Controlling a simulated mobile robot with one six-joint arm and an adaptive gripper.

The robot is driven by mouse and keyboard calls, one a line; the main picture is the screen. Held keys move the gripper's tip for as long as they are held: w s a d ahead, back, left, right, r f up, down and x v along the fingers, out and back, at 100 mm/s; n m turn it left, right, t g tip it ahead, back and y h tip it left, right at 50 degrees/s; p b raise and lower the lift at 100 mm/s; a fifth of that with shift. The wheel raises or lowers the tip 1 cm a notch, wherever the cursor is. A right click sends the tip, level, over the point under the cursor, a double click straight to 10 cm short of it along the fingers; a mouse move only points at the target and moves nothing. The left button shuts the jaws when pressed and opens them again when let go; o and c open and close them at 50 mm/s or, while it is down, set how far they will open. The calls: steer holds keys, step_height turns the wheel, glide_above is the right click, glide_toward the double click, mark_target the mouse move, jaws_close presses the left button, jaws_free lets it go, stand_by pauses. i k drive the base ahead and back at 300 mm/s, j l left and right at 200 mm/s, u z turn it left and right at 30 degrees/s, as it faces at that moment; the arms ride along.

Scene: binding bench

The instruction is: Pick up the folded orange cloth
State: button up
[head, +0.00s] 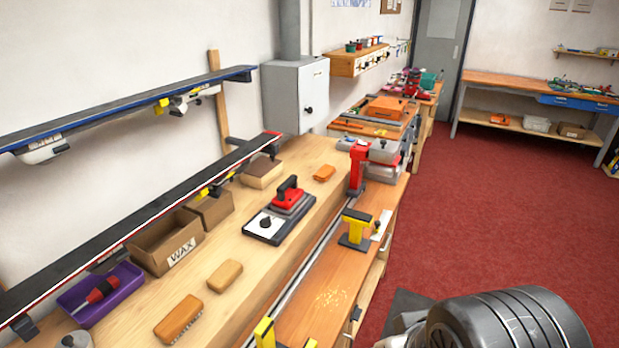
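No cloth can be made out for certain. My arm shows as a dark ribbed part at the lower right, apart from both. My gripper is not in view.
The near bench (250,305) holds a red iron (289,194) on a plate, a wax box (165,243), an orange-brown brush (178,318), a tan block (225,275) and a purple tray (100,295). Red and yellow vises line its front edge. Red floor (490,220) is open at right.

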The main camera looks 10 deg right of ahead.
mark_target(326, 172)
steer(key=u, duration=0.45)
steer(key=i+l+u, duration=0.1)
steer(key=u, duration=0.35)
steer(key=l+u, duration=0.15)
steer(key=u, duration=0.3)
steer(key=l+u, duration=0.1)
steer(key=u, duration=0.35)
steer(key=l, duration=2.8)
steer(key=i+l, duration=0.1)
steer(key=l, duration=0.4)
steer(key=i+l, duration=0.1)
steer(key=l, duration=0.4)
steer(key=i+l, duration=0.15)
steer(key=l, duration=0.35)
steer(key=i+l, duration=0.1)
steer(key=l, duration=0.4)
